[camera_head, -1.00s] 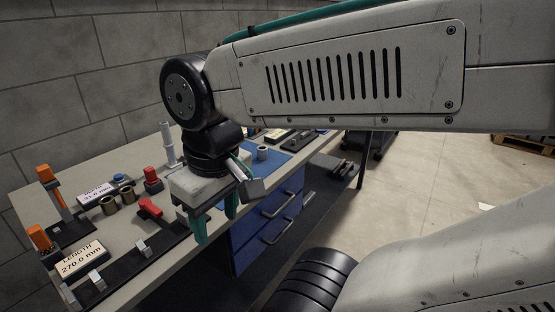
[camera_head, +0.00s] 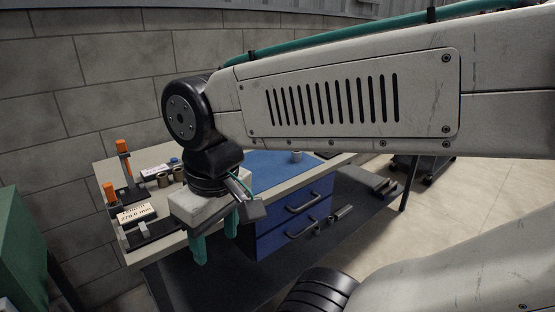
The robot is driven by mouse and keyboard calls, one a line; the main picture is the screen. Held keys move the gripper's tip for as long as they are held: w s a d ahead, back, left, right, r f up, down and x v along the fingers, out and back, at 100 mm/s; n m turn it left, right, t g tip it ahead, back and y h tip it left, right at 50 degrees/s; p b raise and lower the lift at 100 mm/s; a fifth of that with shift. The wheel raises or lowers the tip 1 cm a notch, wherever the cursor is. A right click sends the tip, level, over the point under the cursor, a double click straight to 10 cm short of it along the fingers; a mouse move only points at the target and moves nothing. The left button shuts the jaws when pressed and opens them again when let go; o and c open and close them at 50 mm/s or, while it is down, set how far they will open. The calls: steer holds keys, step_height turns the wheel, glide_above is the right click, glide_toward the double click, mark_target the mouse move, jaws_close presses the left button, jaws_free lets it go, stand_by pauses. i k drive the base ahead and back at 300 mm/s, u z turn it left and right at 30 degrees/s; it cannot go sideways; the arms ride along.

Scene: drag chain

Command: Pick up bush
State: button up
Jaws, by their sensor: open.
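Two short brass-coloured bushes stand near the back of the workbench (camera_head: 108,172): a left bush (camera_head: 163,181) and a right bush (camera_head: 178,174), the latter partly hidden by my wrist. A small grey cylinder (camera_head: 296,156) stands on the blue mat; I cannot tell if it is a bush too. My gripper (camera_head: 215,240) has two teal fingers pointing down, apart and with nothing between them. In the picture it is in front of the bench's front edge, below and right of the brass bushes.
Orange-topped posts (camera_head: 123,148) and a length sign (camera_head: 134,213) stand on the bench's left. Blue drawers (camera_head: 290,215) are under the bench. A green object (camera_head: 22,250) is at the left edge. A dark cart (camera_head: 424,168) stands at the right, with open floor in front.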

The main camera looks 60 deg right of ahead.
mark_target(296, 156)
steer(key=u, duration=0.45)
steer(key=i, duration=0.7)
steer(key=z, duration=2.3)
steer(key=i, duration=0.5)
steer(key=z, duration=0.15)
steer(key=k, duration=1.3)
steer(key=z, duration=0.45)
steer(key=i, duration=0.5)
steer(key=z, duration=0.45)
